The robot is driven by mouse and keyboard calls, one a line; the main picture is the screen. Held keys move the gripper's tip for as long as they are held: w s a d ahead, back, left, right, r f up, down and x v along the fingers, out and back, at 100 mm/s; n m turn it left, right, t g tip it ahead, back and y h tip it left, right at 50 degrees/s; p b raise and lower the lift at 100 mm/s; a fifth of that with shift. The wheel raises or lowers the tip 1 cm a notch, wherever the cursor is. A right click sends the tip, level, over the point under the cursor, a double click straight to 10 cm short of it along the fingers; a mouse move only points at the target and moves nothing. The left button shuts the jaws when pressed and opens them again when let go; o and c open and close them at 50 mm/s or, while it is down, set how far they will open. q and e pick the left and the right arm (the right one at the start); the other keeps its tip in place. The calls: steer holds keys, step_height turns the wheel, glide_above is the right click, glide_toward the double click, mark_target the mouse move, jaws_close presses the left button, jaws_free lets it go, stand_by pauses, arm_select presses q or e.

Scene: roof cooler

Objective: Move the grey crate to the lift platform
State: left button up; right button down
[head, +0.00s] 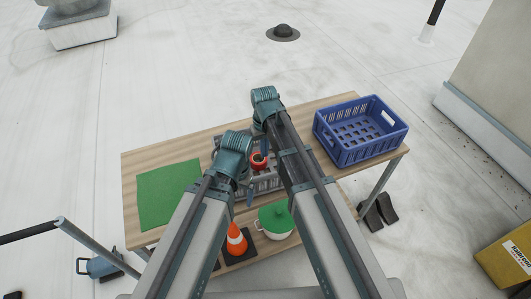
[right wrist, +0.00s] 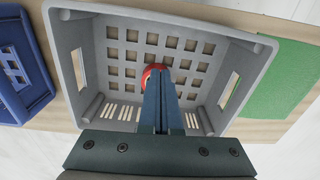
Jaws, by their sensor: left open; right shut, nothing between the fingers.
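The grey crate (right wrist: 255,75) stands on the wooden table; in the head view (head: 268,184) my arms cover much of it. A red round object (head: 258,160) is inside it, partly behind my fingers in the right wrist view (right wrist: 151,72). My right gripper (right wrist: 160,78) is shut and empty, pointing down over the crate's inside. My left gripper (head: 248,194) is open at the crate's near side, mostly hidden by its own wrist; I cannot tell whether it touches the crate. I cannot make out a lift platform.
A blue crate (head: 350,153) stands at the table's right end and a green mat (head: 170,194) lies at its left. A cone (head: 236,240) and a green-lidded pot (head: 275,219) are on the shelf below. A yellow box (head: 505,258) is at the right.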

mark_target(269, 174)
step_height(269, 174, down, 9)
steer(key=b, duration=0.8)
steer(key=shift+r, duration=0.1)
steer(key=s, duration=0.1)
steer(key=s+d, duration=0.1)
steer(key=s, duration=0.1)
steer(key=shift+s+r, duration=0.2)
steer(key=shift+s, duration=0.05)
steer(key=shift+s+d, duration=0.1)
steer(key=shift+s, duration=0.1)
